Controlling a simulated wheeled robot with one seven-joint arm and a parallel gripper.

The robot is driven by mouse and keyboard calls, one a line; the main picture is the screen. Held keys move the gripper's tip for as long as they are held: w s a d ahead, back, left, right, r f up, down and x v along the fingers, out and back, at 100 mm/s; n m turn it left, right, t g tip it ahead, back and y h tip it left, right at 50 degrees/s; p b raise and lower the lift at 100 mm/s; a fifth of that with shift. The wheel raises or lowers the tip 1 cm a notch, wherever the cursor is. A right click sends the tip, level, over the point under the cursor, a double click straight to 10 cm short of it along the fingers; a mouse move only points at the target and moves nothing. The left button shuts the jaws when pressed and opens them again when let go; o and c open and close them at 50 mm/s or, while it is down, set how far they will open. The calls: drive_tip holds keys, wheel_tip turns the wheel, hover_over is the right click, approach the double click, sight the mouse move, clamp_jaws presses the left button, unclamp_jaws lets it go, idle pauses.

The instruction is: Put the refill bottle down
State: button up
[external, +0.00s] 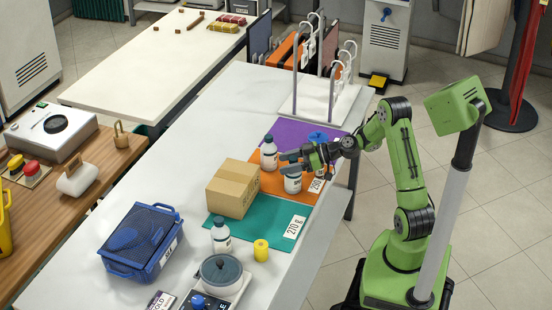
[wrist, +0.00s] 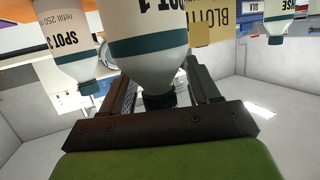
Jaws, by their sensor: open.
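My gripper (external: 291,158) is open over the orange mat (external: 272,183), its fingers either side of the dark neck of a white bottle labelled SPOT 1 (external: 292,184). That bottle fills the upside-down wrist view (wrist: 147,40); my gripper (wrist: 158,88) shows there too. In the external view the bottle looks upright on the orange mat, its top hidden by my gripper. Finger contact cannot be told. A second white bottle, SPOT 3 with "refill 250" on its label (wrist: 66,42), stands close by; it also shows in the external view (external: 268,156).
A cardboard box (external: 232,190) stands close left of the SPOT 1 bottle. A purple mat (external: 287,131) lies behind, a teal mat (external: 258,238) in front. Another bottle (external: 221,238), a yellow cylinder (external: 261,250) and a blue crate (external: 140,243) are nearer. White table is clear at far left.

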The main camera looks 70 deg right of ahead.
drive_tip(key=v, duration=1.2)
drive_tip(key=s+a+n+g+h, duration=0.15)
drive_tip(key=a+g, duration=0.25)
drive_tip(key=a, duration=0.4)
drive_tip(key=s+a+g, duration=0.3)
drive_tip(key=a+g, duration=0.1)
drive_tip(key=a, duration=0.4)
drive_tip(key=s+r+m+h, duration=0.4)
drive_tip(key=s+m, duration=0.2)
drive_tip(key=s, duration=0.7)
drive_tip(key=shift+s+a+r+p, duration=0.25)
drive_tip(key=shift+a+p, duration=0.05)
drive_tip(key=shift+a, duration=0.15)
